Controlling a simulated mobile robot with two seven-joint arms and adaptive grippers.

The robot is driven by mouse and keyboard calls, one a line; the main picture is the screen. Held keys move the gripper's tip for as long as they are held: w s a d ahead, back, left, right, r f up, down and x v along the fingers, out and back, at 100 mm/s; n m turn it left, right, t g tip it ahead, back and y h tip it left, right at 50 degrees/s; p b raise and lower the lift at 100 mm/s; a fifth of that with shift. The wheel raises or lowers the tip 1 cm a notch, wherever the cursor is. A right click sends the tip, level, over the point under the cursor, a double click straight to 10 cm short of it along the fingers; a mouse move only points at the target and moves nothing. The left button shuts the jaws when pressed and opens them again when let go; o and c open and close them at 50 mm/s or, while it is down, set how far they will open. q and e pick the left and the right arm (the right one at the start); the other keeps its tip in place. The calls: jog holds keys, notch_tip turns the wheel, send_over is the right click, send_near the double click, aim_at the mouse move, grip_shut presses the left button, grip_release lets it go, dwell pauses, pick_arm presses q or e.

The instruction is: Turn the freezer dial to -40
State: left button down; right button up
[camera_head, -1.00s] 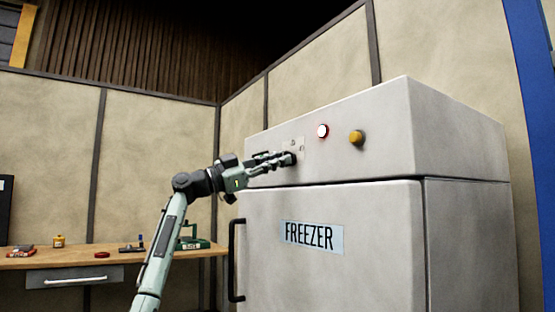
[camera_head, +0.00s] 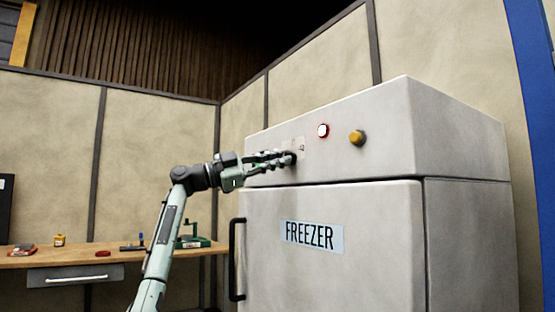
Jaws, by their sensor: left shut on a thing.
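The grey freezer (camera_head: 370,265) stands at the right, with a FREEZER label (camera_head: 311,236) on its door. My left gripper (camera_head: 288,159) is at the left part of the upper front panel, shut on the dark freezer dial (camera_head: 291,158). The fingers cover most of the dial, and its pointer and setting cannot be read. A pale scale plate (camera_head: 298,144) shows partly behind the fingers; its marks are too small to read. My right gripper is not in view.
A white button with a red ring (camera_head: 323,130) and a yellow knob (camera_head: 357,137) sit right of the dial. The black door handle (camera_head: 236,260) is below my gripper. A wooden workbench (camera_head: 60,261) with small items stands at the left.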

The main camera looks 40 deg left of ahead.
pick_arm(q)
jog(key=c, duration=1.7)
grip_release()
jog(key=shift+w, duration=0.15)
jog(key=shift+o, duration=0.7)
jog(key=v, duration=1.2)
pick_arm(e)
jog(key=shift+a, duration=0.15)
